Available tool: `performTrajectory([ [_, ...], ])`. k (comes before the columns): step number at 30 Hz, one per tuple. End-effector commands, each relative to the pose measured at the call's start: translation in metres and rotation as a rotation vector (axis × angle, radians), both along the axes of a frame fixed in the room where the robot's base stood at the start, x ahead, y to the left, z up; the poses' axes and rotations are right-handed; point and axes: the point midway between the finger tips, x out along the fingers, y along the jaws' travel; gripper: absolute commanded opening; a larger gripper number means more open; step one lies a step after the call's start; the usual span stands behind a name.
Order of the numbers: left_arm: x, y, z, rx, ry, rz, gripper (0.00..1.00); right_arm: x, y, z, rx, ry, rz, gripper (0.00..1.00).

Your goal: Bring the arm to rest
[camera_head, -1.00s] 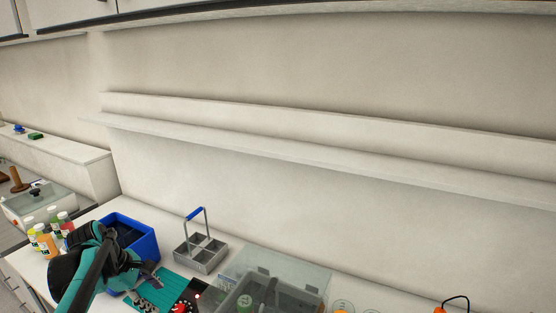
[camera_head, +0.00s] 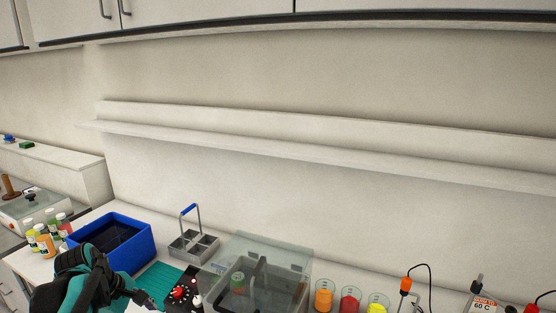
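My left arm comes in at the lower left of the head view. My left gripper (camera_head: 142,299) is low in front of the blue crate, above the bench near the teal mat; it is small and partly cut off, and I cannot tell how its fingers stand. My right arm and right gripper are not in view.
Juice bottles (camera_head: 45,243) stand left; cups of orange, red and yellow (camera_head: 324,296) stand right. The wall shelf (camera_head: 300,150) is empty.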

Motion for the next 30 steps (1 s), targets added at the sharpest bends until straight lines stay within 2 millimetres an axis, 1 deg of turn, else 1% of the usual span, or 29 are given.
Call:
performTrajectory([
  [1,-0.004,-0.008,-0.001,0.018,-0.01,-0.035,0.49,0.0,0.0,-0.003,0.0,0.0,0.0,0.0],
  [5,-0.016,-0.028,-0.004,0.086,-0.049,-0.156,0.49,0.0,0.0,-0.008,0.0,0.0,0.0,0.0],
  [11,-0.044,-0.066,-0.014,0.237,-0.133,-0.418,0.49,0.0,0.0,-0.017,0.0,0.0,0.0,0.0],
  [14,-0.066,-0.09,-0.026,0.348,-0.19,-0.609,0.49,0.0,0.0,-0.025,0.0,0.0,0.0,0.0],
  [16,-0.085,-0.109,-0.038,0.447,-0.24,-0.776,0.49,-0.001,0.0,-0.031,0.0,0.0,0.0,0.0],
  [19,-0.11,-0.129,-0.057,0.589,-0.306,-1.006,0.49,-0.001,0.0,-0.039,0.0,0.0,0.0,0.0],
  [21,-0.123,-0.139,-0.069,0.675,-0.344,-1.14,0.49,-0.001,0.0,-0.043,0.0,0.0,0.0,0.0],
  [24,-0.136,-0.148,-0.082,0.767,-0.381,-1.277,0.49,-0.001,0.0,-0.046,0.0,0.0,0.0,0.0],
  [27,-0.143,-0.153,-0.089,0.822,-0.402,-1.356,0.49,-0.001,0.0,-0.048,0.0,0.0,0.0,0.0],
  [30,-0.144,-0.154,-0.09,0.837,-0.408,-1.378,0.49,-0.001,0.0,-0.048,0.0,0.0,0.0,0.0],
])
